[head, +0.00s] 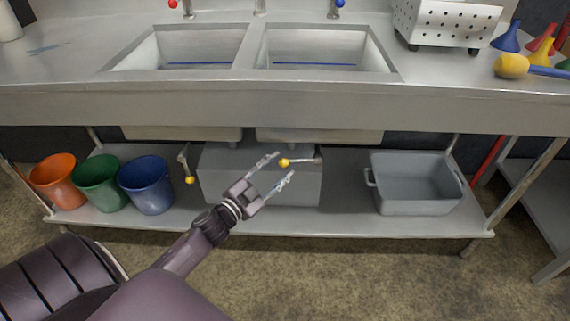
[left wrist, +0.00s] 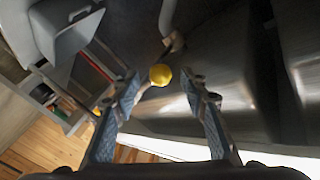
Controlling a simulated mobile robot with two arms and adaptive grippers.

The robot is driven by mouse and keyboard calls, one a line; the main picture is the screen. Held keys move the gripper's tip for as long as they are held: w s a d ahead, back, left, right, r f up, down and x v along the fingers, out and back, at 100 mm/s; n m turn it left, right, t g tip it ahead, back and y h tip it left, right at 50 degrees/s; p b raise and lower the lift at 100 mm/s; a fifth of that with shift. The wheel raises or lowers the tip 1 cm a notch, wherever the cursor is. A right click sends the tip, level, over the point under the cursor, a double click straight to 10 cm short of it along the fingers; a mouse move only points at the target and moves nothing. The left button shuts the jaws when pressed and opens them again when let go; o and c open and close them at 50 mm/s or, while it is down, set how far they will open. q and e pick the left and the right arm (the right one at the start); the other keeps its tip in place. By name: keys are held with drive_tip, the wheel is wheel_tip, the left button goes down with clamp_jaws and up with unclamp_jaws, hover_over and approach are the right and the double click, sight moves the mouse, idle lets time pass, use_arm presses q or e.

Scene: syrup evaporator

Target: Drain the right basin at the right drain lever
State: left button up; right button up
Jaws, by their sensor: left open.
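The right basin (head: 325,50) is sunk in the steel counter, with a blue line inside it. Below it, the right drain lever (head: 305,161) lies about level, its yellow ball knob (head: 284,162) at the left end. My left gripper (head: 285,164) is open, with its fingertips around or just short of the knob. In the left wrist view the knob (left wrist: 160,75) shows between the fingertips (left wrist: 160,84), and the lever's rod runs behind it. I cannot tell whether a finger touches the knob. My right gripper is not in view.
The left drain lever (head: 184,163) hangs down, with its yellow knob low. A grey box (head: 220,165) stands on the lower shelf behind my gripper. Orange, green and blue buckets (head: 150,190) stand left, a grey tub (head: 415,200) right. The counter's front edge (head: 290,105) overhangs the levers.

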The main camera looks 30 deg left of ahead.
sight(301, 161)
use_arm(q)
drive_tip(key=shift+w+d, duration=0.1)
drive_tip(key=shift+w, duration=1.45)
drive_tip(key=shift+c, duration=0.4)
clamp_jaws()
